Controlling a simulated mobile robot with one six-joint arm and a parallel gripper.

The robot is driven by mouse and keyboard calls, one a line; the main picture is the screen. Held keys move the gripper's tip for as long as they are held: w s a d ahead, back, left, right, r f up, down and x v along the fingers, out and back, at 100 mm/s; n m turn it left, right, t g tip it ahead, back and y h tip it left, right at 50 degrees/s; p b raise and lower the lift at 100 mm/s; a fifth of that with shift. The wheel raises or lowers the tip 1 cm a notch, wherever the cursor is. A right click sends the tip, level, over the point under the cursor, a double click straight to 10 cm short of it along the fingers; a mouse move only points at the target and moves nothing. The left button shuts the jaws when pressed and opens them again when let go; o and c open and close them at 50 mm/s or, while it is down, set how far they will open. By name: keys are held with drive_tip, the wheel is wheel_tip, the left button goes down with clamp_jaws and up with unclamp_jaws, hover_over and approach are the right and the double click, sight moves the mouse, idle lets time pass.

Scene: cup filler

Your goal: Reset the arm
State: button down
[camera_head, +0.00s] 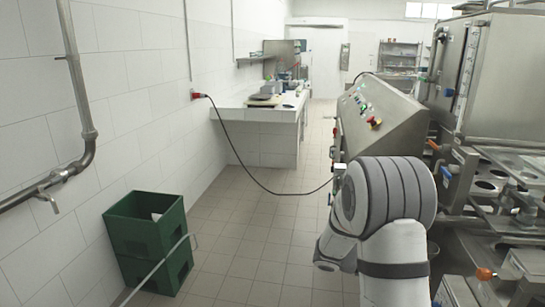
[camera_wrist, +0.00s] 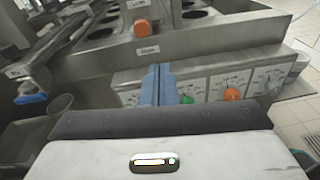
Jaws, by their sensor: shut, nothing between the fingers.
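My gripper (camera_wrist: 157,72) shows in the wrist view with its two blue-grey fingers together and nothing between them. It is in front of the steel cup-filling machine (camera_wrist: 220,35), near a panel with dials (camera_wrist: 200,86). I cannot tell whether the fingers touch the machine. In the head view my arm is folded at the lower right, beside the filling machine (camera_head: 475,75). The gripper itself cannot be made out there.
In the wrist view an orange knob (camera_wrist: 232,95) and a green knob (camera_wrist: 271,88) sit on the panel. In the head view, green crates (camera_head: 150,240) stand at the left wall, a cable (camera_head: 250,172) hangs across the aisle, and a control box (camera_head: 385,120) is ahead. The tiled floor (camera_head: 250,235) between is clear.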

drive_tip(key=s+a+r+m+t+y, duration=0.2)
drive_tip(key=s+a+m+t+y, duration=0.2)
drive_tip(key=a, duration=0.7)
drive_tip(key=s+a+r+m+t+y, duration=0.2)
drive_tip(key=s+a+m+t+y, duration=0.1)
drive_tip(key=s+a+m+y, duration=0.6)
drive_tip(key=shift+s+a+r+m+t+y+p, duration=0.15)
drive_tip(key=shift+s+a+m+t+y+p, duration=0.2)
drive_tip(key=shift+s+a+y, duration=0.85)
drive_tip(key=shift+w+d, duration=0.15)
drive_tip(key=shift+d, duration=0.2)
